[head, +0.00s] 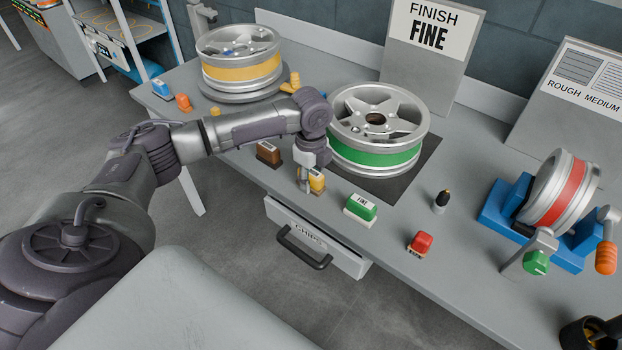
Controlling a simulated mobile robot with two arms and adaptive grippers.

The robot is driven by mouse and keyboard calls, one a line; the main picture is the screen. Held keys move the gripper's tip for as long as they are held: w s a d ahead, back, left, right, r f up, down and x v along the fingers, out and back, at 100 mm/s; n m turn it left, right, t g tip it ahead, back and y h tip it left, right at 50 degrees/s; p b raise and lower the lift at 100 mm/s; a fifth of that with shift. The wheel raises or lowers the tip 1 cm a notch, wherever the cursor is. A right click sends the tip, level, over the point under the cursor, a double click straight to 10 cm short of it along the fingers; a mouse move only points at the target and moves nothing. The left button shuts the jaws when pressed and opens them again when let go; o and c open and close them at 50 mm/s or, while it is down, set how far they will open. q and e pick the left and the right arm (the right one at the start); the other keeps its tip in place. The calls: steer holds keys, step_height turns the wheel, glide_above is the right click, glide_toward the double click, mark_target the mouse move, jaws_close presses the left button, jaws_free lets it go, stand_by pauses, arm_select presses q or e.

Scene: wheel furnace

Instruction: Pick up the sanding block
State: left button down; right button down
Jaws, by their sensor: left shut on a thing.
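Several small sanding blocks stand in a row along the front of the grey workbench (395,238). They are a brown one (268,153), a yellow one (317,181), a green one labelled FINE (361,207) and a red one (421,243). My left gripper (308,184) points down at the yellow block and is shut on it, partly hiding it. The block appears at bench height; I cannot tell whether it touches the bench. My right gripper is not in view.
A green-banded wheel (375,155) lies on a dark mat just behind the gripper. A yellow-banded wheel (241,68) is at the back left, and a red-banded wheel (563,190) stands in a blue holder (497,212). A sign (430,45) reads FINISH FINE. A drawer (315,238) juts out below.

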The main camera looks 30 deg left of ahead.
arm_select(q)
steer(key=shift+r, duration=0.15)
steer(key=shift+w+r, duration=0.1)
steer(key=shift+r, duration=0.45)
step_height(320, 180, up, 3)
steer(key=shift+f, duration=0.15)
steer(key=w+d+r+b, duration=0.1)
steer(key=w+d+r, duration=0.3)
steer(key=d+r, duration=0.3)
steer(key=d, duration=0.4)
